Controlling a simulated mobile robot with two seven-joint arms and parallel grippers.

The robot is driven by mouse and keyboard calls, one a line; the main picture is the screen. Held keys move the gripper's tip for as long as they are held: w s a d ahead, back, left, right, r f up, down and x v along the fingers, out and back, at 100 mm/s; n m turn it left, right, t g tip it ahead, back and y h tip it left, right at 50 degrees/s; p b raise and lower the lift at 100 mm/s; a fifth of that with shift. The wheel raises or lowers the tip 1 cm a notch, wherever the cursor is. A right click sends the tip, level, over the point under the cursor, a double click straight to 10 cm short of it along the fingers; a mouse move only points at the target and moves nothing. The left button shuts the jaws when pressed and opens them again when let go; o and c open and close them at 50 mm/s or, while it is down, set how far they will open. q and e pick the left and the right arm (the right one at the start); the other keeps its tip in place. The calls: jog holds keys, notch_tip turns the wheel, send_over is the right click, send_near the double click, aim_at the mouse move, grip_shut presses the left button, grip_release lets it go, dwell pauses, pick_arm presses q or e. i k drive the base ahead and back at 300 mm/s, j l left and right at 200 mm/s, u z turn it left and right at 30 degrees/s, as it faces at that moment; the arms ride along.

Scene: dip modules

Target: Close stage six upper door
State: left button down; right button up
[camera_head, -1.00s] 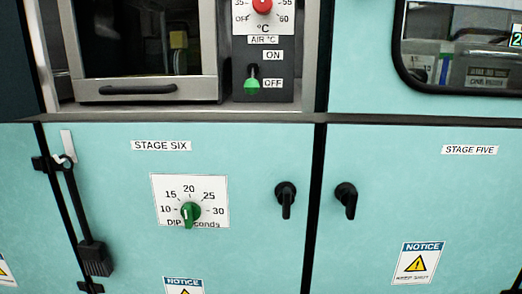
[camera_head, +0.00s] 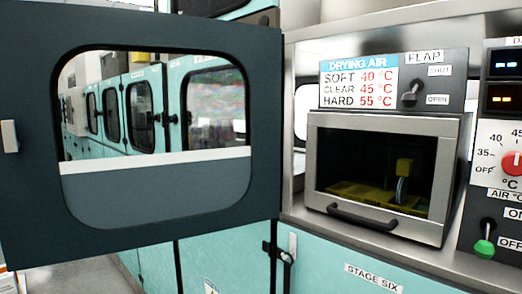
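The stage six upper door (camera_head: 255,130) is a dark grey panel with a large rounded window. It stands swung open on the left of the head view, hinged beside the stage six bay. A light handle (camera_head: 9,136) sits at its far left edge. The open bay shows a steel-framed drying box (camera_head: 325,208) with a dark glass front, a black handle bar and a yellow piece inside. The STAGE SIX label (camera_head: 373,278) is on the teal lower panel below. Neither of my grippers is in view.
Right of the box are a control panel with a red knob (camera_head: 513,163) and a green-tipped toggle switch (camera_head: 485,239). A flap switch (camera_head: 411,92) sits above the box beside the DRYING AIR sign (camera_head: 358,82). Pale floor (camera_head: 90,281) shows below the door.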

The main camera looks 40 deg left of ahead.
aim_at(54, 210)
jog(key=k+j+z, duration=0.15)
jog(key=k+j, duration=0.25)
jog(key=j, duration=0.2)
jog(key=k+j+z, duration=0.1)
jog(key=k+j, duration=0.3)
jog(key=j, duration=0.15)
jog(key=k+j+z, duration=0.15)
jog(key=j, duration=0.25)
jog(key=k+j+z, duration=0.15)
jog(key=k+j, duration=0.15)
jog(key=k+j+z, duration=0.15)
jog(key=j, duration=0.3)
jog(key=j+z, duration=0.1)
jog(key=j, duration=0.35)
jog(key=i+j+z, duration=0.1)
jog(key=j, duration=0.35)
jog(key=i+j+z, duration=0.1)
jog(key=j, duration=0.35)
jog(key=j+z, duration=0.1)
jog(key=j, duration=0.35)
jog(key=j+z, duration=0.2)
jog(key=j, duration=0.45)
jog(key=k+j+z, duration=0.2)
jog(key=j, duration=0.45)
jog(key=i+j, duration=0.05)
